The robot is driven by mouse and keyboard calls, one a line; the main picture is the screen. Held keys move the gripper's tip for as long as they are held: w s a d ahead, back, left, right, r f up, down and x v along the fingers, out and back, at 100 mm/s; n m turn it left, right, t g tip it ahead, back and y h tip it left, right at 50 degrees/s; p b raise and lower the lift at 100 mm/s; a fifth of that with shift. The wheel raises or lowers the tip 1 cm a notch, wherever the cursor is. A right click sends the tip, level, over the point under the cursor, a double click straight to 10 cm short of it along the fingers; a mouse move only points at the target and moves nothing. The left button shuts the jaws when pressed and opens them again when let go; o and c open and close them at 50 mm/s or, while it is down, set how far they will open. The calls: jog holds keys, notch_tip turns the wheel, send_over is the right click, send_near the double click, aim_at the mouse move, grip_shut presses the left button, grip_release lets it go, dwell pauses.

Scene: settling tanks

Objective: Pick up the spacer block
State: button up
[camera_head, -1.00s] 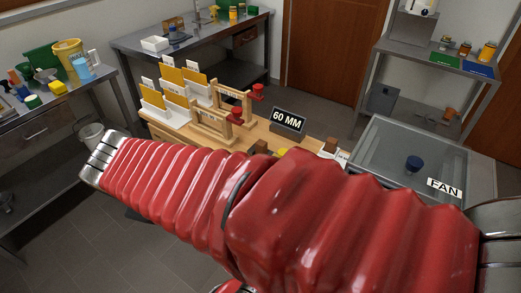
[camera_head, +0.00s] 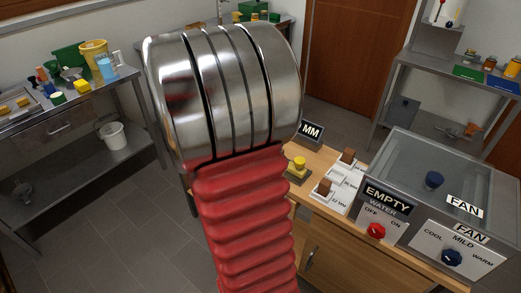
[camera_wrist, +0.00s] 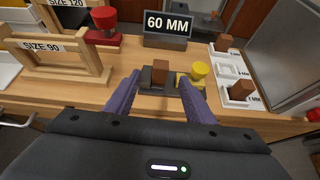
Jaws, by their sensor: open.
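Two more brown blocks stand on white labelled holders to the right, one at the back (camera_wrist: 224,43) and one nearer (camera_wrist: 241,89). The middle holder (camera_wrist: 228,69) is empty. Which block is the spacer block is not marked. My arm hides the gripper in the head view.
A "60 MM" sign (camera_wrist: 167,28) stands behind the block. Wooden frames, one marked SIZE 90 (camera_wrist: 60,62), stand to the left. A glass-topped tank (camera_head: 410,160) with WATER and FAN knobs is on the right. The bench front between frame and block is clear.

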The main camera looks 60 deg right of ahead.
jog(key=shift+d+f, duration=0.15)
jog(key=shift+d, duration=0.1)
jog(key=shift+x, duration=4.3)
jog(key=shift+x, duration=2.6)
jog(key=shift+s, duration=0.1)
